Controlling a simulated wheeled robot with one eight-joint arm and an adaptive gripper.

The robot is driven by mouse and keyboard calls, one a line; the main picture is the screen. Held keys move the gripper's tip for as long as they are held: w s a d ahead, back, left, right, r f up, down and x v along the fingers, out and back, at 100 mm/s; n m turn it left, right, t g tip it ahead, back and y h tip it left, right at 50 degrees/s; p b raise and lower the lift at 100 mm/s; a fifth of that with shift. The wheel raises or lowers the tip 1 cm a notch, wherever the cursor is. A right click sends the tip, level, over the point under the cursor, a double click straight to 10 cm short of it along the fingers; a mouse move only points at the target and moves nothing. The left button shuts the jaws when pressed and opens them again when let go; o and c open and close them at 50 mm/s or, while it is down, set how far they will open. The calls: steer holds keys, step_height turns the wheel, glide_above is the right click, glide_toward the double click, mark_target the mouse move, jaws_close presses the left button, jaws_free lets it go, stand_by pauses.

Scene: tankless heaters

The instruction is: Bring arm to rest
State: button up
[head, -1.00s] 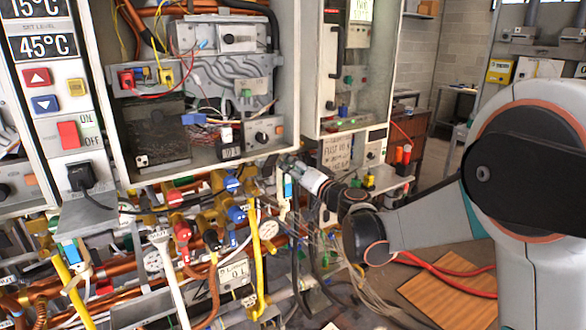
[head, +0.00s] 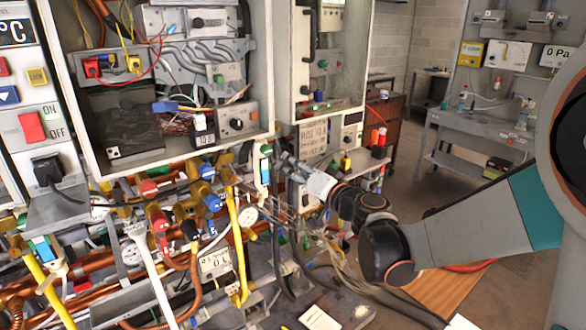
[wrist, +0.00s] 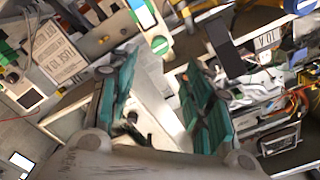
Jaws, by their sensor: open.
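My gripper (head: 284,163) is at the end of my extended arm in the head view, in front of the lower right edge of the open heater cabinet (head: 262,60). It looks small there. In the wrist view my gripper (wrist: 160,98) shows two teal-padded fingers spread apart, with nothing held between them. A pale panel surface lies behind the gap. I cannot tell how far the fingertips are from it.
Copper pipes and yellow-handled valves (head: 237,240) crowd the space below the cabinet. A labelled grey box (head: 313,140) stands close to the gripper's right. Loose cables hang below my arm. A metal workbench (head: 470,125) stands at the back right, with open floor before it.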

steer(key=s+d+f+g+h, duration=0.2)
steer(key=s+d, duration=0.3)
steer(key=s, duration=0.6)
steer(key=s+d+f+n+g+h, duration=0.1)
steer(key=s+d+f+g+h, duration=0.2)
steer(key=s, duration=0.8)
steer(key=s+d+f+g+h, duration=0.3)
steer(key=s+d+h, duration=0.2)
steer(key=s+d, duration=0.3)
steer(key=s, duration=0.3)
steer(key=shift+f+n, duration=0.3)
steer(key=shift+f, duration=0.1)
